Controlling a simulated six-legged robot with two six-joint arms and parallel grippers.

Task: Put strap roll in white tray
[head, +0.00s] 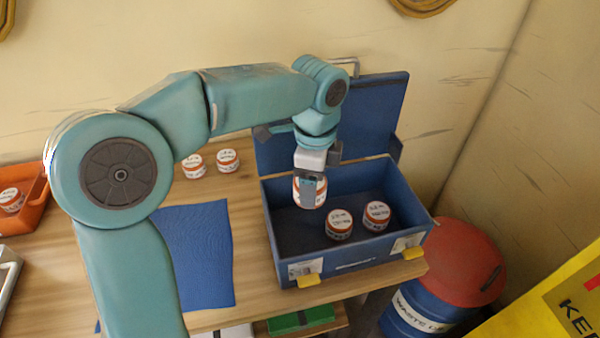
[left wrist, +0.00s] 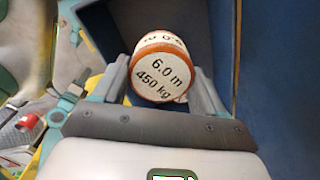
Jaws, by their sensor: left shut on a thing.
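My left gripper (head: 312,185) is shut on a strap roll (head: 308,195), white with orange-red edges. It holds the roll over the open blue case (head: 349,268). In the left wrist view the held roll (left wrist: 160,68) sits between the fingers, its label reading "6.0 m 450 kg". Two more rolls, a left one (head: 339,225) and a right one (head: 376,215), stand inside the case. Two others, one (head: 193,167) and another (head: 228,161), stand on the table. A pale-rimmed container (head: 10,268) is cut off at the left edge; I cannot tell whether it is the white tray. My right gripper is out of view.
An orange bin (head: 36,190) with a roll in it stands at the left. A blue cloth (head: 200,255) lies on the wooden table (head: 250,215). The case lid (head: 375,105) stands raised behind. A red-topped blue drum (head: 455,262) is at the right, beyond the table.

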